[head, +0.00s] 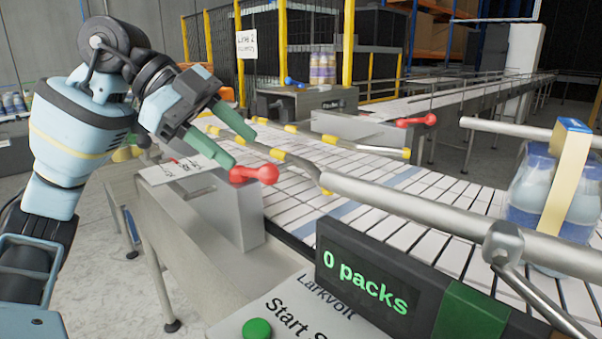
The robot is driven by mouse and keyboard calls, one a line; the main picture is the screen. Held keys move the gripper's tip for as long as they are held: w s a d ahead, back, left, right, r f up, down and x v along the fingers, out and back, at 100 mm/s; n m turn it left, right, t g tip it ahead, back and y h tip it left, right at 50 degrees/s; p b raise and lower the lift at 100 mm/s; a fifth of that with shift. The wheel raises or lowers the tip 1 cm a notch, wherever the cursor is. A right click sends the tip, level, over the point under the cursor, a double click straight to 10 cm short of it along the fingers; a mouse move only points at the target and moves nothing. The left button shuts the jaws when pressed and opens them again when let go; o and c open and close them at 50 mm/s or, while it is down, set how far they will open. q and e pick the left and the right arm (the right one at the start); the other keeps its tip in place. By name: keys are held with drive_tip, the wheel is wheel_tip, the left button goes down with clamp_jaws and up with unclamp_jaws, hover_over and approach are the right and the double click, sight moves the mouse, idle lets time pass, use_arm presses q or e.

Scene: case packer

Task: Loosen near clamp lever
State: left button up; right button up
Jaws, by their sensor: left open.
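The near clamp lever (255,174) is red with rounded ends. It sits on top of the grey metal block (215,205) beside the near edge of the conveyor. My left gripper (241,150) comes in from the left with its green-tipped fingers apart and nothing between them. Its fingertips are just above and behind the lever in the picture; I cannot tell whether the nearer one touches it. A second red lever (417,120) is on the far side of the conveyor. My right gripper is out of view.
A grey guide rail (420,213) runs along the conveyor's near side (310,218). A control panel with a "0 packs" display (365,280) and green button (257,328) stands in front. Wrapped bottles (530,190) stand at right. A paper label (185,168) lies by the block.

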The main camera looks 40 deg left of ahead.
sight(269, 169)
use_arm(q)
drive_tip(key=x, duration=0.7)
drive_tip(key=shift+w+d+f, duration=0.1)
drive_tip(key=shift+f, duration=0.1)
idle(0.4)
clamp_jaws()
